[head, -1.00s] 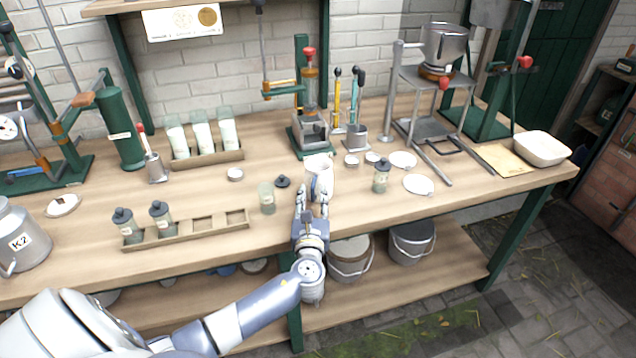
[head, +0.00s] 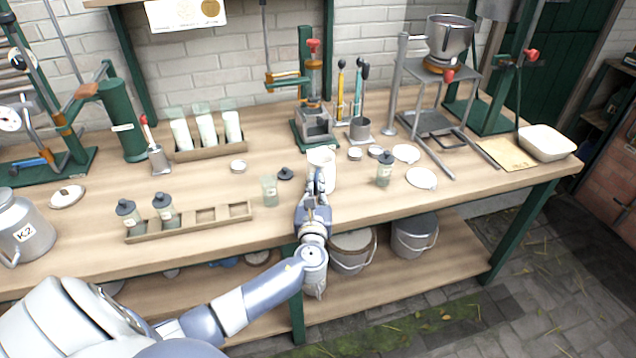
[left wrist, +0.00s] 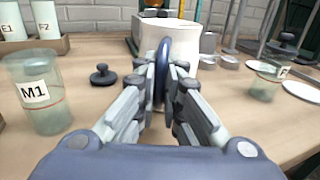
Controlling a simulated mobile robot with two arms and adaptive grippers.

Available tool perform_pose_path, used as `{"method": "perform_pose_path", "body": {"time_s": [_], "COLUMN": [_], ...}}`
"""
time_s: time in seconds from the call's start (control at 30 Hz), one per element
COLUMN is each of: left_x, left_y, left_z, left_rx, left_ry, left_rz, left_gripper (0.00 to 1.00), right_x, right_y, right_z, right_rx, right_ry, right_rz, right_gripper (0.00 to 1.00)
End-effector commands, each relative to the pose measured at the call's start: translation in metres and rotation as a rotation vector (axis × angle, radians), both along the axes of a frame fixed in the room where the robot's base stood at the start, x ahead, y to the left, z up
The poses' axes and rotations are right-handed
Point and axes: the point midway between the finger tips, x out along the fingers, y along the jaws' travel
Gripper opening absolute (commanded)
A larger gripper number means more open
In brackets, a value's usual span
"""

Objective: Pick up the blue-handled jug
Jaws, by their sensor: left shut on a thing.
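The blue-handled jug is a white cylinder standing upright on the bench near its front edge, in the middle of the head view (head: 322,160). In the left wrist view the jug (left wrist: 180,34) is straight ahead, with its dark blue handle (left wrist: 163,68) facing me. My left gripper (head: 318,188) reaches in from the front. In the left wrist view its fingers (left wrist: 160,80) are shut on the handle, one on each side. The lower part of the jug is partly hidden behind the fingers. My right gripper is not in view.
A glass jar marked M1 (left wrist: 40,92) and a dark lid (left wrist: 103,75) stand left of the jug. A lidded jar (head: 385,169) and white dishes (head: 421,178) are to its right. A wooden rack (head: 190,224) lies at front left. Buckets (head: 414,236) stand below.

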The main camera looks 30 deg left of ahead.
Motion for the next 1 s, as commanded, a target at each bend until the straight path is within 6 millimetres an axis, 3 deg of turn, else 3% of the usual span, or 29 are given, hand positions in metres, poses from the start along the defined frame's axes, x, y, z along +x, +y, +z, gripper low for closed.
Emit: {"method": "perform_pose_path", "body": {"time_s": [0.27,0.6,1.0], "left_x": [0.0,0.0,-0.051], "left_y": [0.0,0.0,0.0], "left_z": [0.011,0.039,0.04], "left_rx": [0.002,0.001,0.002], "left_ry": [-0.005,-0.006,-0.002], "left_rz": [0.001,0.0,-0.001], "left_gripper": [0.0,0.0,0.0], "right_x": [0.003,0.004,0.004], "right_y": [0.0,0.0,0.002], "right_z": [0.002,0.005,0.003], "right_rx": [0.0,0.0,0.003], "right_ry": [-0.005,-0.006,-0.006], "right_rz": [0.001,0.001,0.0], "right_gripper": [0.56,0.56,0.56]}}
